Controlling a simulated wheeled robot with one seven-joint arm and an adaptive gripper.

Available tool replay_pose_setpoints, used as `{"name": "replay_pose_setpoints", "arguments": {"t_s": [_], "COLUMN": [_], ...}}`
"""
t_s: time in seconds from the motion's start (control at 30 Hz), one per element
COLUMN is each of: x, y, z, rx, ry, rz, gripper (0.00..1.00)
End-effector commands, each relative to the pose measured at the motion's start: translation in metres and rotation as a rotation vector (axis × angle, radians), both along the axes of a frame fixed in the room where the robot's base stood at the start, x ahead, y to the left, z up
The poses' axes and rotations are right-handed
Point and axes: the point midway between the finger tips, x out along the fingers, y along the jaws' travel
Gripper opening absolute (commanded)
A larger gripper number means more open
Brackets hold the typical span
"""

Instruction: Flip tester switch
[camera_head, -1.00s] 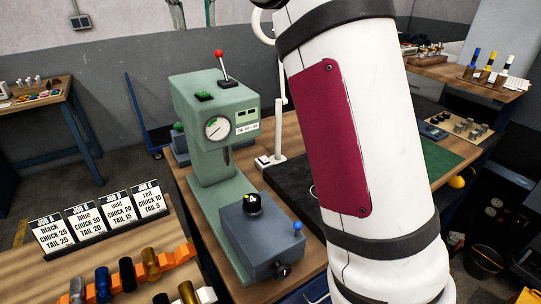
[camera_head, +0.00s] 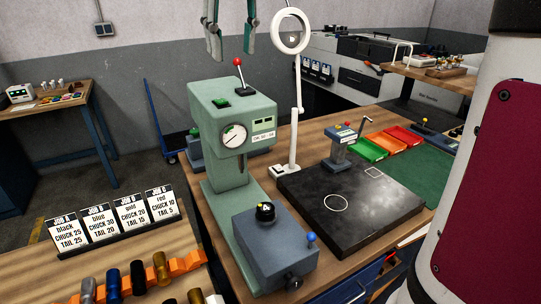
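A green machine (camera_head: 226,182) with a round dial stands on the wooden bench. On its top are a red-knobbed lever (camera_head: 238,65) tilted slightly left and a green button (camera_head: 222,103). In front of it is a blue-grey box (camera_head: 274,246) with a black knob (camera_head: 265,212) and a short blue-tipped lever (camera_head: 311,240). No label marks which of these is the tester switch. My gripper (camera_head: 232,50) hangs at the top edge, fingers down and apart, empty. In the picture it is just above the red knob; its depth is unclear. Its upper part is out of view.
A ring lamp (camera_head: 290,38) on a white stand rises right of the machine. Job cards (camera_head: 97,219) and coloured cylinders stand front left. My arm covers the right edge.

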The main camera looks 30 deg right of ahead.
Motion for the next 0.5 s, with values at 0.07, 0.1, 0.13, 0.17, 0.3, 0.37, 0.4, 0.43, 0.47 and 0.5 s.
{"name": "replay_pose_setpoints", "arguments": {"t_s": [0.07,0.1,0.13,0.17,0.3,0.37,0.4,0.43,0.47,0.5], "x": [-0.011,-0.016,-0.020,-0.023,-0.041,-0.049,-0.053,-0.057,-0.061,-0.066], "y": [0.000,0.000,0.000,0.000,0.000,0.000,0.000,0.000,0.000,0.000], "z": [-0.005,-0.008,-0.011,-0.013,-0.025,-0.031,-0.035,-0.038,-0.041,-0.046], "rx": [0.000,0.000,0.000,0.000,0.000,0.000,0.000,0.000,0.000,0.000], "ry": [-0.016,-0.025,-0.030,-0.037,-0.066,-0.079,-0.087,-0.093,-0.100,-0.107], "rz": [0.000,0.000,0.000,0.000,0.000,0.001,0.001,0.000,0.000,0.000], "gripper": [0.38,0.38,0.38,0.38,0.38,0.38,0.38,0.38,0.38,0.38]}}
